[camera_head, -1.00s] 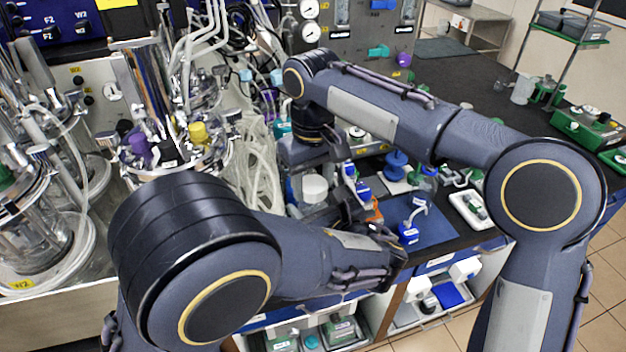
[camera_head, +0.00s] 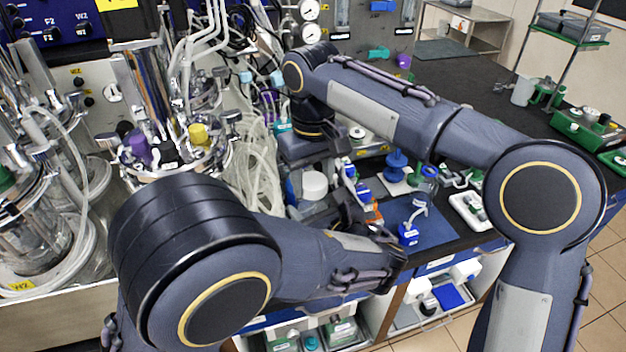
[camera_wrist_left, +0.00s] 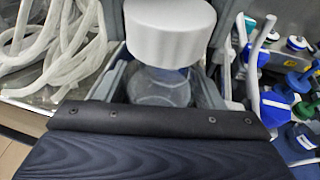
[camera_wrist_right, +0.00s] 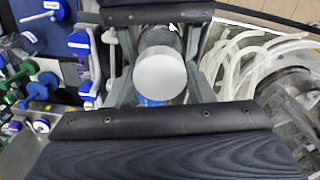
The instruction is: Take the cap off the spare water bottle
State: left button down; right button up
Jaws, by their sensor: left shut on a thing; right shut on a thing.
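The spare water bottle (camera_wrist_left: 160,88) is clear and upright in the left wrist view. My left gripper (camera_wrist_left: 165,98) is shut on its body, with a grey finger on each side. The white cap (camera_wrist_left: 170,32) is directly above the bottle's shoulder; it also shows in the head view (camera_head: 314,184). My right gripper (camera_wrist_right: 162,82) is shut on the cap, which appears as a pale disc (camera_wrist_right: 160,72) between its fingers. The bottle's neck is hidden, so I cannot tell whether the cap is clear of it. My arms hide most of the bottle in the head view.
Bundles of pale tubing (camera_head: 262,165) and a glass bioreactor (camera_head: 175,150) stand left of the cap. A blue mat (camera_head: 432,228) with small blue-capped items lies to the right. A white tray (camera_head: 474,211) is further right. The black bench beyond is largely clear.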

aim_at(314, 180)
jog(key=shift+r, duration=0.55)
jog(key=shift+r, duration=1.95)
pick_arm(q)
jog(key=c, duration=0.6)
grip_release()
jog(key=o, duration=0.3)
pick_arm(e)
jog(key=shift+d, duration=0.1)
pick_arm(q)
jog(key=shift+o, duration=0.2)
